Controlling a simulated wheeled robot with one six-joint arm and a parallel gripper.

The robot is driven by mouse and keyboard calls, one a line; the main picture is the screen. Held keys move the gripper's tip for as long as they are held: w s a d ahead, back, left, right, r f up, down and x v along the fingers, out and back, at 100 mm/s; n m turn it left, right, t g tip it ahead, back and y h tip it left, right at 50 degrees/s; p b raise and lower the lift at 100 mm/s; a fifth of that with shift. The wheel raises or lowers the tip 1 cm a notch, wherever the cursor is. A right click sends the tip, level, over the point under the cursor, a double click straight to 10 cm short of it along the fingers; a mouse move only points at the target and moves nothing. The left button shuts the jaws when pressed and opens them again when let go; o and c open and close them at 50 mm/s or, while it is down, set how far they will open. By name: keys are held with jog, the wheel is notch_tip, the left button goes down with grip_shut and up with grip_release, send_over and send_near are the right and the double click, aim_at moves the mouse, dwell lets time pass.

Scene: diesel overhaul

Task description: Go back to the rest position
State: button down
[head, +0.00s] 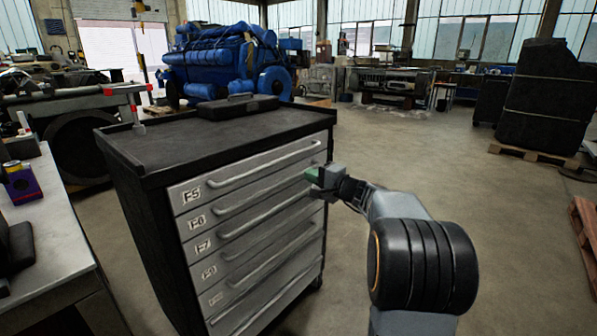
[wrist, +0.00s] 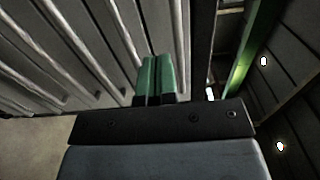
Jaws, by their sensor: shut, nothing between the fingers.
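My gripper (head: 314,174) is in front of the right part of a grey drawer cabinet (head: 250,183), near its upper drawers. In the wrist view its two green fingers (wrist: 156,76) are together with nothing between them. The cabinet has a black top and side and several labelled drawers with long bar handles, and all drawers look closed. In the wrist view the drawer fronts (wrist: 70,50) lie beyond the fingers. Whether the fingertips touch the cabinet I cannot tell.
A black case (head: 237,107) and a red-and-grey tool (head: 134,105) are on the cabinet top. A workbench (head: 50,225) stands close at left. A blue engine (head: 225,62) is behind. Open floor (head: 430,165) lies to the right, with a pallet (head: 585,225) at the right edge.

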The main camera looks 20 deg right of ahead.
jog(key=s+a+r+n+g+p, duration=0.4)
jog(key=s+a+g+p, duration=0.1)
jog(key=s+a+p, duration=0.3)
jog(key=s+a+r+n+g+p, duration=0.3)
jog(key=s+a+r+g+p, duration=0.15)
jog(key=s+a+p, duration=0.35)
jog(key=s+d+r+n+g+h+p, duration=0.1)
jog(key=s+r+n+h+p, duration=0.1)
jog(key=s+h+p, duration=0.2)
jog(key=s+d+r+n+g+h+p, duration=0.1)
jog(key=s+r+n+g+h+p, duration=0.1)
jog(key=s+p, duration=0.7)
jog(key=shift+r+n+h, duration=0.65)
jog(key=shift+n+h, duration=0.15)
jog(key=shift+h, duration=0.3)
